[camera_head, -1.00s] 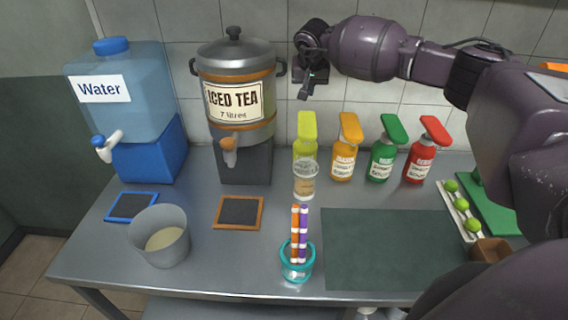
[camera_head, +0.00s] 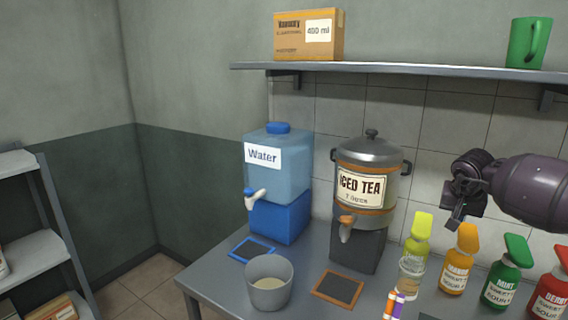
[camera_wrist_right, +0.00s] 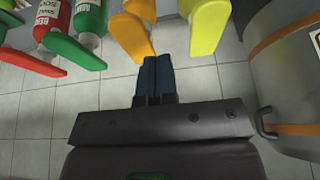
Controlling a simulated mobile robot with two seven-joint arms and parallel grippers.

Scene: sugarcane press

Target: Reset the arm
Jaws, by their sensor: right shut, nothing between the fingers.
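My right gripper (camera_head: 456,212) shows at the right of the head view, raised above the row of syrup bottles and to the right of the iced tea dispenser (camera_head: 362,196). The right wrist view shows its fingers (camera_wrist_right: 155,72) together, with nothing between them. In that view the yellow-green (camera_wrist_right: 208,26) and orange (camera_wrist_right: 131,36) bottle tops lie just beyond the fingers, and the dispenser stands at the right. My left gripper is not in the head view.
The counter (camera_head: 217,283) holds a water dispenser (camera_head: 279,177), a grey bucket (camera_head: 268,284) with pale liquid, two framed slates, a clear cup (camera_head: 411,276) and green (camera_head: 503,284) and red bottles. A wall shelf (camera_head: 420,72) carries a box (camera_head: 308,35) and a green mug (camera_head: 528,43).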

